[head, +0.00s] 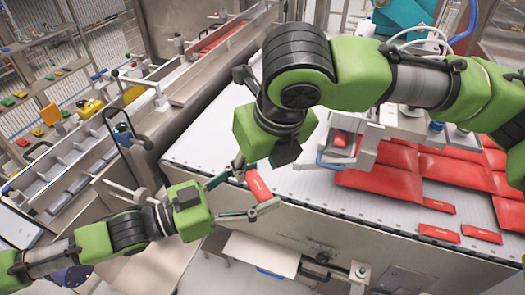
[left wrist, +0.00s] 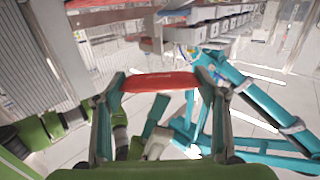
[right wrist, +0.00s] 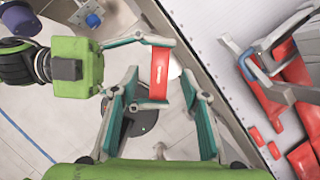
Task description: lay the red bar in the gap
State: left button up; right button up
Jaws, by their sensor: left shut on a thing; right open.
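The red bar (head: 258,186) is held in the air just off the near edge of the white conveyor. My left gripper (head: 246,192) is shut on it, with one finger at each end. In the left wrist view the bar (left wrist: 160,82) spans the two fingertips. My right gripper (right wrist: 160,105) is open; its two teal pads stand either side of the bar (right wrist: 160,75), which appears between or just beyond them. I cannot tell whether the right fingers touch it. Its fingers are mostly hidden in the head view. I cannot make out which space is the gap.
Large red packs (head: 378,186) cover the conveyor's right part. Small red bars (head: 438,206) lie in front of them, near its edge. A metal picking head (head: 365,140) stands over the belt. The white belt (head: 205,140) is clear at left. A trough line (head: 95,165) runs further left.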

aim_at(253, 178)
jog(key=shift+x, duration=2.6)
jog(key=c, duration=1.2)
pick_arm(q)
jog(key=o, duration=1.3)
jog(key=shift+c, duration=0.2)
